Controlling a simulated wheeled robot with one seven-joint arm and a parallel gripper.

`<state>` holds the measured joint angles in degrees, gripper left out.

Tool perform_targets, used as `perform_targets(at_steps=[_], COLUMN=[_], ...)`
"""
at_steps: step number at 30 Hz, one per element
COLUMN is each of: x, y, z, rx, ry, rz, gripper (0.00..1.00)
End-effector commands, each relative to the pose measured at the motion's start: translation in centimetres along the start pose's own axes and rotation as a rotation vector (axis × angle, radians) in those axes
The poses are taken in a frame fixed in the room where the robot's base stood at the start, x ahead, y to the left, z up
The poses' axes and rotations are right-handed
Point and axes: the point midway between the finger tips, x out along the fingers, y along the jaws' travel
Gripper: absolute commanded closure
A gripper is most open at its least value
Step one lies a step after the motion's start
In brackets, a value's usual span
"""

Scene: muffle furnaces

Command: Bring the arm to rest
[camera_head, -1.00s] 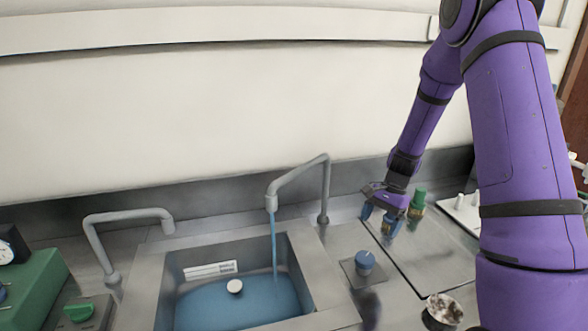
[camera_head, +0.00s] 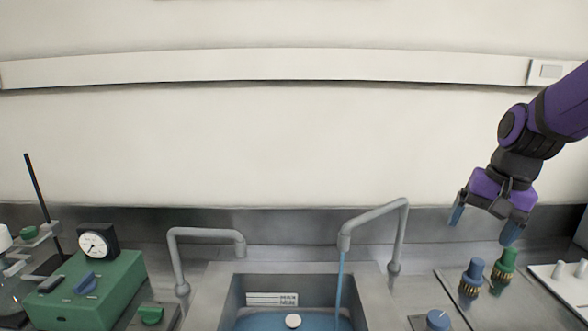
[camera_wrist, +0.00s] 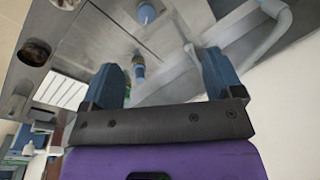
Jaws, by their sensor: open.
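My purple arm comes in from the right edge in the head view. My gripper (camera_head: 484,228) is open and empty, with its two blue fingertips apart. It hangs in the air above the counter, in front of the back wall, above a blue-topped valve (camera_head: 471,278) and a green-topped valve (camera_head: 503,266). It touches neither of them. In the wrist view the open gripper (camera_wrist: 160,75) shows its two blue fingers with nothing between them, and the counter lies beyond.
Blue water runs from the right tap (camera_head: 372,222) into the sink (camera_head: 240,300). A left tap (camera_head: 205,238) stands beside it. A blue knob (camera_head: 437,320) sits right of the sink. A green box (camera_head: 95,290) with a dial (camera_head: 95,244) stands at the left.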

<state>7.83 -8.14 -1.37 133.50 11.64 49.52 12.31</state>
Motion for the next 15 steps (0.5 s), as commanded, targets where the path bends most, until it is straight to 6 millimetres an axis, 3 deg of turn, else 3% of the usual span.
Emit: perform_targets(at_steps=[6,15], x=[-4.0,-7.6], y=[0.1,1.5], z=[4.5,10.6], rx=[-0.166,-0.379], ry=[0.109,0.256], rz=[0.002,0.021], gripper=[0.14,0.14])
